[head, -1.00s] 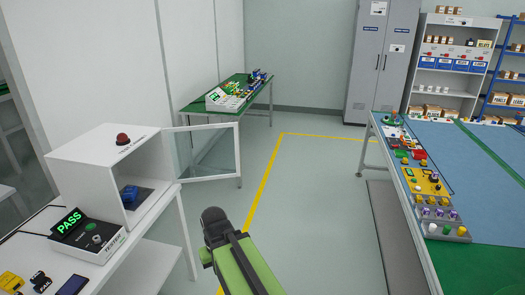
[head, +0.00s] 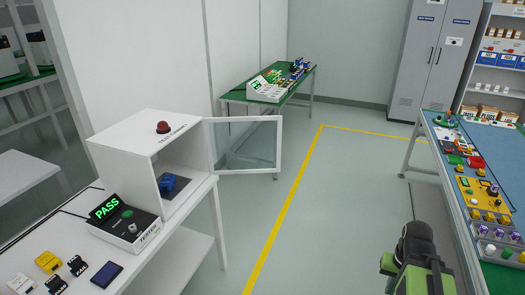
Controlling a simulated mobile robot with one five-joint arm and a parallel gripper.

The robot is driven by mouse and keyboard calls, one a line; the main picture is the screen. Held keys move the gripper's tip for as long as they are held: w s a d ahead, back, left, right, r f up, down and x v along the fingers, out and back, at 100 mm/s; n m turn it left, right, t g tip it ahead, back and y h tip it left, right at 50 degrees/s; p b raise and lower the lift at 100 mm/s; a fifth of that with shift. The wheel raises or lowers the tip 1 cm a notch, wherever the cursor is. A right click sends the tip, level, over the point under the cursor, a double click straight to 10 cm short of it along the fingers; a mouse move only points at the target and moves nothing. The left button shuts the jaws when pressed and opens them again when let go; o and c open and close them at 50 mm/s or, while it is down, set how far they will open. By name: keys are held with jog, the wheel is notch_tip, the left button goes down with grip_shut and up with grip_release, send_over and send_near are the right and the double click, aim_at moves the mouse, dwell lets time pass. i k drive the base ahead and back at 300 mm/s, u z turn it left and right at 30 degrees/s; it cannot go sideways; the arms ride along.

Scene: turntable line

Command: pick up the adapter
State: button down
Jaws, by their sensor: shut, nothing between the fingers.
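Several small parts lie on the white bench at the lower left: a yellow block (head: 48,262), two black parts (head: 77,265) (head: 54,284) and a flat dark-blue piece (head: 107,274). A blue part (head: 171,184) sits inside the open white test box (head: 135,162). I cannot tell which of these is the adapter. My green and black arm (head: 415,250) shows at the lower right, well away from the bench. No gripper fingers can be made out.
The test box's glass door (head: 245,146) stands open over the aisle. A tester (head: 125,230) showing PASS is in front of it. A blue-topped table (head: 490,150) with several parts is at the right. The marked floor between is clear.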

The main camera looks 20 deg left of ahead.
aim_at(166, 183)
jog(key=i, duration=5.8)
jog(key=u, duration=4.6)
jog(key=i, duration=0.1)
jog(key=z, duration=3.15)
jog(key=k, duration=0.15)
jog(key=u, duration=4.25)
jog(key=k, duration=0.1)
jog(key=z, duration=1.3)
jog(key=i, duration=0.6)
jog(key=u, duration=0.1)
